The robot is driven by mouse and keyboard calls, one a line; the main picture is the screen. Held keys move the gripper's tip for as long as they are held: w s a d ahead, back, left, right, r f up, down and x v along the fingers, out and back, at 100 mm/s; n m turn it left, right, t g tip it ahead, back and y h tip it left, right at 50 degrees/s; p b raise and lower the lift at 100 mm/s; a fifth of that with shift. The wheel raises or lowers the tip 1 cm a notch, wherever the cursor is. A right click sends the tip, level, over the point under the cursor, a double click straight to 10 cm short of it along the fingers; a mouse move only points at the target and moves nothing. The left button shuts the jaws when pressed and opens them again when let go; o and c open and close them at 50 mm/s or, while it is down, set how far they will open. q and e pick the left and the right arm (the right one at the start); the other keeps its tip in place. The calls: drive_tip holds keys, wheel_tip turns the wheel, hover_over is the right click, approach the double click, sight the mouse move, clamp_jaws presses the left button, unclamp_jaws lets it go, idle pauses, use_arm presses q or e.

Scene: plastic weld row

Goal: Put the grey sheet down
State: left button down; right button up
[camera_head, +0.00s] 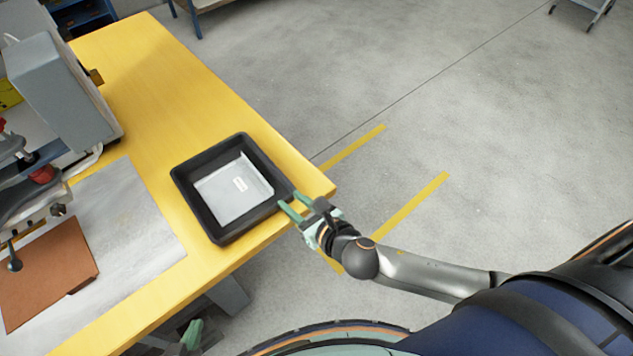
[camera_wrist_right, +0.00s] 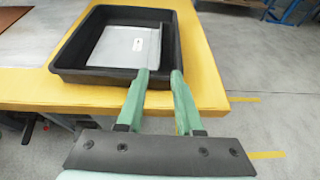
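The grey sheet (camera_head: 228,198) lies in a black tray (camera_head: 204,222) on the yellow table; a small pale label is on it. In the right wrist view the sheet (camera_wrist_right: 112,50) rests inside the tray (camera_wrist_right: 95,78), with a raised edge along its right side. My right gripper (camera_head: 289,203) is at the tray's near right corner, outside the sheet.
The yellow table (camera_head: 165,75) is clear behind the tray. Left of the tray lie a pale grey mat (camera_head: 130,220) and a brown board (camera_head: 45,270), beside a grey machine (camera_head: 65,85) with clamps. Open floor (camera_head: 450,120) with yellow lines is to the right.

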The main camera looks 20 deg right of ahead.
drive_tip(key=s+d+f+n+g, duration=0.1)
drive_tip(key=s+d+f+n, duration=0.1)
drive_tip(key=n, duration=0.9)
drive_tip(key=s+d+f+n+g, duration=0.1)
drive_tip(key=s+f+n, duration=0.4)
drive_tip(key=n, duration=0.7)
drive_tip(key=s+d+f+n+g+h, duration=0.1)
drive_tip(key=s+d+f+n, duration=0.1)
drive_tip(key=s+f+n, duration=0.2)
drive_tip(key=s+n, duration=0.3)
drive_tip(key=n, duration=0.5)
drive_tip(key=shift+d, duration=0.3)
drive_tip(key=shift+s+g, duration=0.1)
drive_tip(key=shift+g, duration=0.2)
wheel_tip(320, 180, up, 2)
drive_tip(key=shift+r+p, duration=0.1)
drive_tip(key=shift+p, duration=0.95)
